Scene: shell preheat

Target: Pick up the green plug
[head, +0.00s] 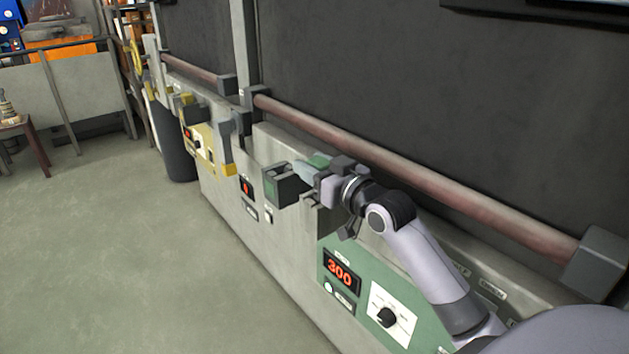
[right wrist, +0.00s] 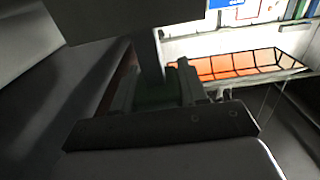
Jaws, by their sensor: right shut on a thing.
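My right gripper (head: 312,173) reaches in from the right in the head view, above the green control panel. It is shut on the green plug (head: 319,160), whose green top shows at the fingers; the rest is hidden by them. In the right wrist view a dark green part (right wrist: 160,92) lies between the gripper's dark parts, in deep shadow. A dark block with a green face (head: 270,187) is just left of the fingertips; I cannot tell whether it touches the plug. My left gripper is not in view.
A long reddish rail (head: 400,173) runs behind my right gripper along the bench. The green panel (head: 400,338) below has a display reading 300 and a dial. A yellow panel (head: 203,139) and dark bin (head: 176,150) stand farther left.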

